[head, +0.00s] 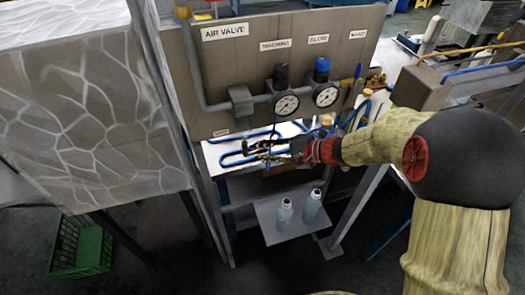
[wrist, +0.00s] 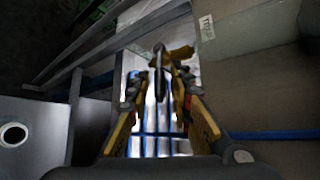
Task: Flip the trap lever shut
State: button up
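The trap fitting is a brass-coloured piece with a dark lever (wrist: 160,72), seen at the top centre of the wrist view. The lever points down the picture, between my two fingertips. My gripper (wrist: 158,85) has its fingers apart, with a visible gap on each side of the lever. I cannot tell whether either finger touches it. In the head view, my gripper (head: 284,150) reaches left in front of the panel, low over the blue tubing. The fitting is small there and partly mixed with my fingers, so the lever's angle is unclear.
A grey panel (head: 355,50) with two gauges (head: 286,105) and labelled valves stands behind. Blue tubes (head: 235,153) run over a white surface below it. Two bottles (head: 285,214) stand on a low shelf (head: 270,232). A green crate (head: 82,246) is on the floor left.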

jog(key=shift+o, duration=0.4)
jog(key=v, duration=1.2)
